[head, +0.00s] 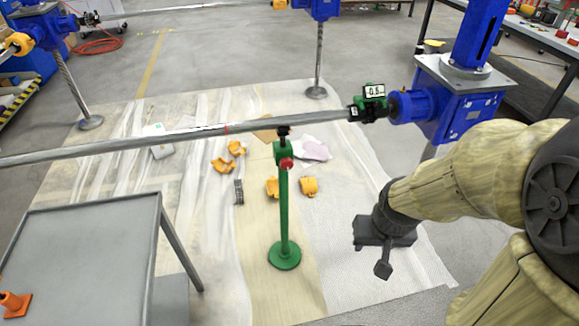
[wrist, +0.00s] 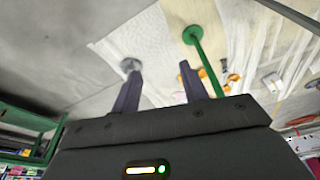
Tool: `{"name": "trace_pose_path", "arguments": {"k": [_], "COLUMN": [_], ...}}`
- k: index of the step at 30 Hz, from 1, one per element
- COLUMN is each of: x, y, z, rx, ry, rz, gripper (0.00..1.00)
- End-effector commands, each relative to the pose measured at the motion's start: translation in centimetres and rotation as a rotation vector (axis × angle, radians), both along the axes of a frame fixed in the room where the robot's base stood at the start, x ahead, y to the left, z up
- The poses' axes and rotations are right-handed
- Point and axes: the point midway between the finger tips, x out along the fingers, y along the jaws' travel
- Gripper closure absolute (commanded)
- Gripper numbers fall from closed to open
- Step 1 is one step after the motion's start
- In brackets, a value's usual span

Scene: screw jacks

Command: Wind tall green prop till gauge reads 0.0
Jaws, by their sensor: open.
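The tall green prop (head: 284,215) stands upright on a round base under the long grey shaft (head: 150,142). A red knob (head: 287,163) sits near its top, and its dark head is at the shaft's underside; contact cannot be told. The gauge (head: 374,92) is at the shaft's right end; its small display seems to read -0.8, the sign being hard to make out. My gripper (head: 372,258) is open and empty, low to the right of the prop and apart from it. The wrist view shows the spread fingers (wrist: 160,82) and the green prop (wrist: 207,60) beyond them.
A blue screw jack (head: 455,105) stands at the right, with others at the back and left. A grey table (head: 85,250) is at the front left. Yellow pieces (head: 230,158) lie on the floor sheeting behind the prop. Floor between my gripper and the prop is clear.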

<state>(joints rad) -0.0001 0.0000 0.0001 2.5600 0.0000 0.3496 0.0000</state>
Motion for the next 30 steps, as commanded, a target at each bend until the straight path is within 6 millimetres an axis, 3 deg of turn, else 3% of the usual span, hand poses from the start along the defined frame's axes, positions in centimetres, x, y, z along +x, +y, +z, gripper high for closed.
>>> {"name": "trace_pose_path", "arguments": {"k": [1,3,5,11,15,21,30], "x": [0.1,0.6,1.3,6.5,10.8,15.7,20.1], "y": [0.0,0.2,0.4,2.6,5.1,8.9,14.0], "z": [-0.1,-0.6,-1.3,-5.3,-8.2,-11.3,-14.5], "rx": [0.0,0.0,0.0,0.011,0.036,0.09,0.202], "ry": [-0.003,-0.017,-0.043,-0.223,-0.398,-0.651,-1.033], "rz": [0.001,0.008,0.018,0.09,0.15,0.211,0.226], "gripper": [0.46,0.37,0.37,0.37,0.37,0.37,0.37]}}
